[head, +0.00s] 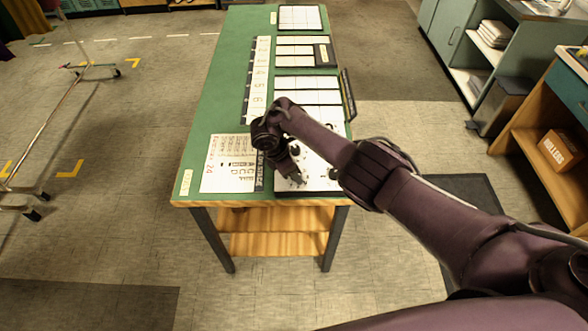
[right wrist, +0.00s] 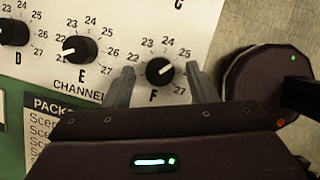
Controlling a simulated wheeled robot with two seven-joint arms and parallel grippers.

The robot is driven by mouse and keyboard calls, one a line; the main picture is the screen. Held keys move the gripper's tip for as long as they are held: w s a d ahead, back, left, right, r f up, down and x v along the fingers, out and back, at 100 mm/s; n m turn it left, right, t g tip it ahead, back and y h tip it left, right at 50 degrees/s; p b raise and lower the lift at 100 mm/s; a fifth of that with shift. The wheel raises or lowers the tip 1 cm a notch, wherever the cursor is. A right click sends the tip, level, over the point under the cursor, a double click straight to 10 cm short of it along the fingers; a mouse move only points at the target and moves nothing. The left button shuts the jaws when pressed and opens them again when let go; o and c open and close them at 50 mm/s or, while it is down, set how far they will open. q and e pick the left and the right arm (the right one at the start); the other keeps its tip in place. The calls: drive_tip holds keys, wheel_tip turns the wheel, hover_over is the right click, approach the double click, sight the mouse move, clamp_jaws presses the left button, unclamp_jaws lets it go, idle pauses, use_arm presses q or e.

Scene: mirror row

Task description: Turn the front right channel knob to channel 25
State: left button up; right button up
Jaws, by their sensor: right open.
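The white channel panel (head: 325,183) lies at the near end of the green table, partly hidden by my right arm. In the right wrist view, black knob F (right wrist: 160,71) sits between the two fingers of my right gripper (right wrist: 160,68), which is open, one finger on each side. A gap shows between knob and fingers. Numbers 22 to 27 are printed around the knob. Its white pointer mark is small, and I cannot read its exact number. In the head view my right gripper (head: 296,180) points down over the panel. My left gripper is not in view.
Knob E (right wrist: 79,49) and knob D (right wrist: 12,31) stand left of knob F. A printed sheet (head: 222,176) lies left of the panel on the green table (head: 215,105). White gridded boards (head: 300,17) lie farther back. Open shelves stand at the right.

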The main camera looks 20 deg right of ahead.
drive_tip(key=p+v, duration=0.1)
drive_tip(key=v, duration=0.6)
drive_tip(key=shift+r, duration=0.15)
